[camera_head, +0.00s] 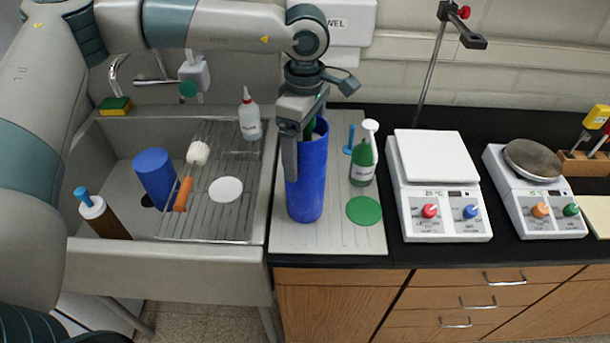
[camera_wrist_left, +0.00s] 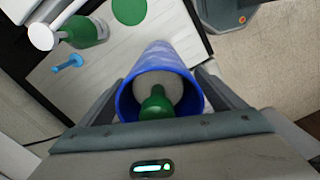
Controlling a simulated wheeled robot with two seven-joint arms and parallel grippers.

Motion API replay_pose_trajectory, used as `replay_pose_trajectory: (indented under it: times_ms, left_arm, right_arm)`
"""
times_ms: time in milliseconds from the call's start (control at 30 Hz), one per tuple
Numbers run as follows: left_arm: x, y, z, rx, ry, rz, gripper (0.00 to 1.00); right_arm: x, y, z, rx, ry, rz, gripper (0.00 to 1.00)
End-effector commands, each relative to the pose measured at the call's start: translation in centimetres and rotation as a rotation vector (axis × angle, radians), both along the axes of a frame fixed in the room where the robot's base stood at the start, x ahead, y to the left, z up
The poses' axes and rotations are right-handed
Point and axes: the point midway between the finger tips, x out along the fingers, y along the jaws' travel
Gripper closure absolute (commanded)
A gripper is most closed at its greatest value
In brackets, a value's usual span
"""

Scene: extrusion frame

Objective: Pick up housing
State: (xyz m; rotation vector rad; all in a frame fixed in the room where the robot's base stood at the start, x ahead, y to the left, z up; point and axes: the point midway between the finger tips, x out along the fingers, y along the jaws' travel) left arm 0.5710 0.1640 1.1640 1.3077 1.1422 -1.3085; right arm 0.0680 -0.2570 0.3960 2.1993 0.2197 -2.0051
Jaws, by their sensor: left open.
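No part is labelled as a housing; the tall blue cylinder (camera_head: 306,190) between my fingers may be it. It stands upright on the pale board beside the sink. My left gripper (camera_head: 303,150) points down over its upper part, open, with one finger on each side. In the left wrist view the blue cylinder (camera_wrist_left: 163,60) is open at the top, with a grey round part and a green knob (camera_wrist_left: 156,103) inside. I cannot tell whether the fingers touch its wall. My right gripper is not in view.
A green bottle (camera_head: 362,165), a small blue item (camera_head: 349,142) and a green disc (camera_head: 364,210) are right of the cylinder. Two hotplate-like devices (camera_head: 437,190) stand further right.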

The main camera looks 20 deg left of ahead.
Motion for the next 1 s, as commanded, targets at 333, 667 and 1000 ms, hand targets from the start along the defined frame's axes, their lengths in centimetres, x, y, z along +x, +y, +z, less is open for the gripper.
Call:
replay_pose_trajectory:
  times_ms: [333,667,1000]
  left_arm:
    - [0.0,0.0,0.0,0.000,0.000,0.000,0.50]
    - [0.1,0.0,0.2,0.000,-0.002,0.000,0.87]
    - [0.1,-0.1,1.7,-0.002,-0.005,0.001,0.87]
  right_arm:
    - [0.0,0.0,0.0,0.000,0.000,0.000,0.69]
    - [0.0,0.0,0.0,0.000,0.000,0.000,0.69]
    - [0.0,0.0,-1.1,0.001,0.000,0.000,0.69]
